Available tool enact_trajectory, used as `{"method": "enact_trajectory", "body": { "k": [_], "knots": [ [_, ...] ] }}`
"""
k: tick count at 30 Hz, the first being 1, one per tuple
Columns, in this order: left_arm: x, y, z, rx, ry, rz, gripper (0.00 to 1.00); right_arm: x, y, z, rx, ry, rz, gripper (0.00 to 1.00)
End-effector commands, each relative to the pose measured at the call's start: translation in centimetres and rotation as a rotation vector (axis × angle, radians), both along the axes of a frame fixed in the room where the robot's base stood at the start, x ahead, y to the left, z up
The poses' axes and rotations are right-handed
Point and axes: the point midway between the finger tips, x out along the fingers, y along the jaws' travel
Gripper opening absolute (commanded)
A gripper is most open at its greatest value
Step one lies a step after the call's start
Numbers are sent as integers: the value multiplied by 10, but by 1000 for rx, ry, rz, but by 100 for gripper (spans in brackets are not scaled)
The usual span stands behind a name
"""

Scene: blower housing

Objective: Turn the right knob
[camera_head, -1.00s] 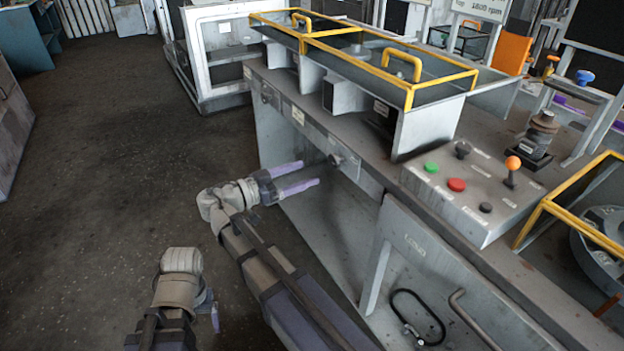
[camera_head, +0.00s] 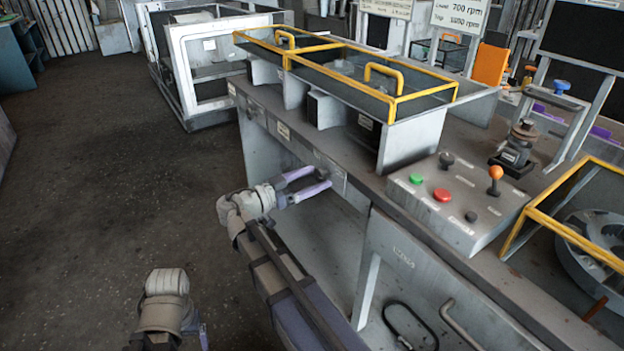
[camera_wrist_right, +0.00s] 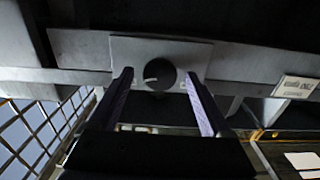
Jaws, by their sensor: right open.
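A round dark knob (camera_wrist_right: 160,74) with a pale pointer mark sits on a grey plate in the right wrist view. The mark points to the left. In the head view the knob (camera_head: 320,157) is small, on the front face of the grey bench. My right gripper (camera_head: 319,179) is open in front of it. In the right wrist view its two purple fingers (camera_wrist_right: 158,76) stand one on each side of the knob, with gaps; contact is not visible. My left gripper (camera_head: 203,335) is low at the bottom left, mostly hidden by its wrist, away from the bench.
A control box (camera_head: 460,205) with green and red buttons and an orange-topped lever stands on the bench. A yellow-framed guard (camera_head: 385,97) is behind the knob. A grey panel with a handle (camera_head: 460,325) is at the bench's lower front. Floor (camera_head: 110,170) at left is clear.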

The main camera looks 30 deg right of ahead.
Motion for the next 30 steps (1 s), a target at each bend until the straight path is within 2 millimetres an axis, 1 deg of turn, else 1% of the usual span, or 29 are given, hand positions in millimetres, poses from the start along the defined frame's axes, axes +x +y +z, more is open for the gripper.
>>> {"method": "enact_trajectory", "body": {
  "k": [5, 8, 27, 30],
  "knots": [
    [0, 0, 0, 0, 0, 0, 83, 0, 0, 0, 0, 0, 0, 83],
    [0, 0, 0, 0, 0, 0, 83, 0, 0, 0, 0, 0, 0, 73],
    [0, 0, 0, 0, 0, 0, 83, 0, 0, 0, 0, 0, 0, 1],
    [0, 0, 0, 0, 0, 0, 83, 0, 0, 0, 0, 1, 0, 0]
  ]
}}
